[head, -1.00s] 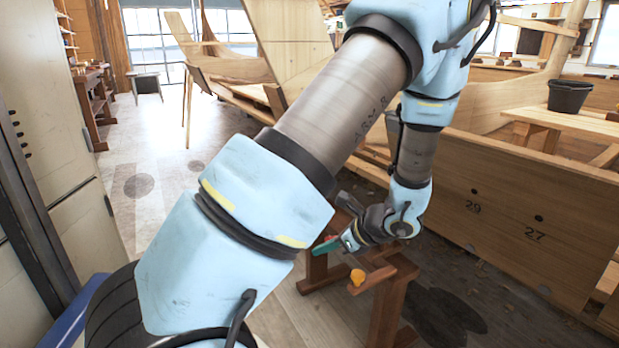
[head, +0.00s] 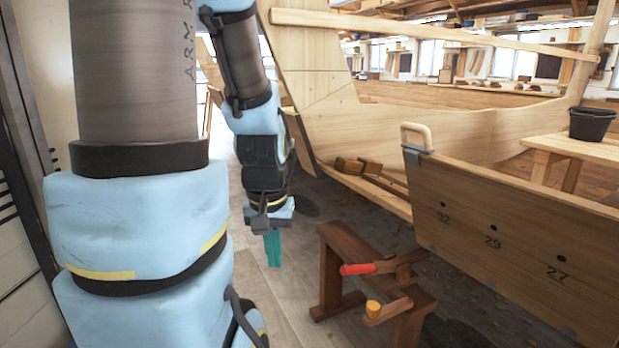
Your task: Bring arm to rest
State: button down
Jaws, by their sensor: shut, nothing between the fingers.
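My arm fills the left side of the head view, its forearm hanging down in the middle. My gripper (head: 273,250) points down at the end of it, its teal fingers close together with nothing between them. It hangs in the air to the left of a low dark wooden stand (head: 345,255) and apart from it in the picture. A red-handled tool (head: 358,269) and a wooden piece with a yellow-orange knob (head: 373,308) are on the stand.
A plank panel (head: 500,235) numbered 32, 29 and 27 stands at the right, with a clamp (head: 416,136) on its top edge. The wooden hull (head: 460,135) lies behind. A black bucket (head: 592,124) stands on a bench (head: 570,148). Bare floor (head: 285,310) shows left of the stand.

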notch_tip(320, 180, up, 14)
jog(key=p, duration=1.3)
jog(key=shift+r, duration=0.25)
